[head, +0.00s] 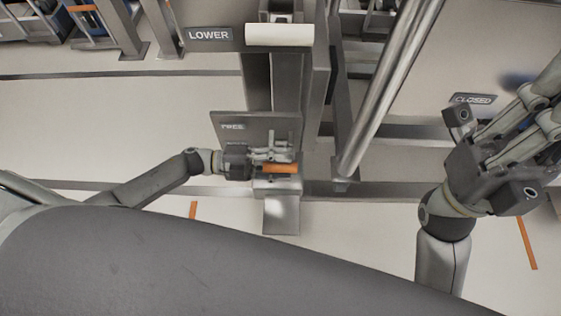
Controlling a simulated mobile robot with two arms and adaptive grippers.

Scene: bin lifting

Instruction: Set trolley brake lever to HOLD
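The brake lever's orange grip (281,168) shows near the middle of the head view, in front of the trolley's post. A grey plate (257,128) with a FREE label (233,126) stands just behind it; no HOLD label can be read. My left gripper (278,157) reaches in from the left and its fingers lie at the orange grip, overlapping it in the picture. Whether they are closed on it cannot be told. My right gripper (545,105) is at the right edge, away from the lever, its fingertips cut off by the frame.
A LOWER label (209,34) and a white roller-like handle (280,35) are on the frame above. A slanted metal tube (390,88) stands right of the post. A CLOSED label (473,99) lies near my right gripper. Open floor (110,125) shows at left.

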